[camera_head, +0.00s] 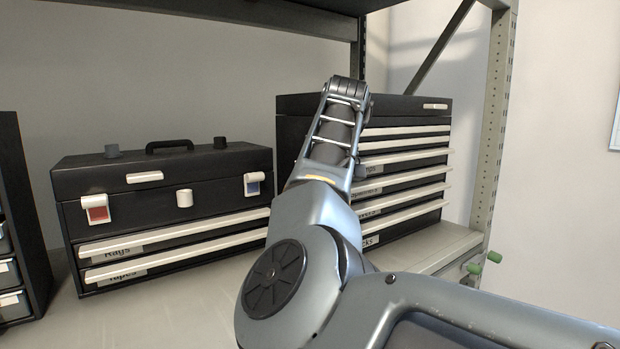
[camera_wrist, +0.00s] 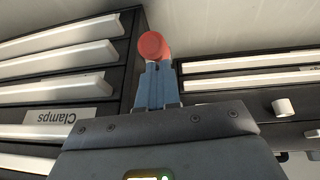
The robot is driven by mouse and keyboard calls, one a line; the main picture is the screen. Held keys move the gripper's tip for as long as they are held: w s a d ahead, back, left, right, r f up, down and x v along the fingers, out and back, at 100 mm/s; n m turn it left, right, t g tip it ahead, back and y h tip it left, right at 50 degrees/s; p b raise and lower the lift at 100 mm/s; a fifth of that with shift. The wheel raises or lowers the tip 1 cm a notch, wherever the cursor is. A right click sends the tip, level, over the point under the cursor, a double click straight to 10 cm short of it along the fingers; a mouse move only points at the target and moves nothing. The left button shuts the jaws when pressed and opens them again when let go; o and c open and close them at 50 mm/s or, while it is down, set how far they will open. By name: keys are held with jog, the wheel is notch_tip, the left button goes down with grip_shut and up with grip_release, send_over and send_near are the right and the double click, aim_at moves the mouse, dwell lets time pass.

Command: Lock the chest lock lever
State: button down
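The small black chest (camera_head: 160,215) stands on the shelf at the left in the head view, lid down. Its front has a white latch with a red face (camera_head: 96,208), one with a blue face (camera_head: 254,184), and a white knob (camera_head: 184,198) between them. A white knob on the chest also shows in the wrist view (camera_wrist: 283,107). I cannot tell which part is the lock lever. My gripper (camera_wrist: 153,62) has its blue-grey fingers close together in front of the gap between the chests. A round red piece (camera_wrist: 152,45) is at their tips; I cannot tell whether it belongs to them.
A taller black drawer chest (camera_head: 410,160) stands at the right, partly behind my arm; its "Clamps" drawer shows upside down in the wrist view (camera_wrist: 45,116). A dark bin cabinet (camera_head: 20,190) is at the far left. Green knobs (camera_head: 484,262) stick out near the rack post (camera_head: 490,130).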

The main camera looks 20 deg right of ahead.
jog(key=shift+s+f, duration=0.1)
jog(key=shift+f, duration=0.25)
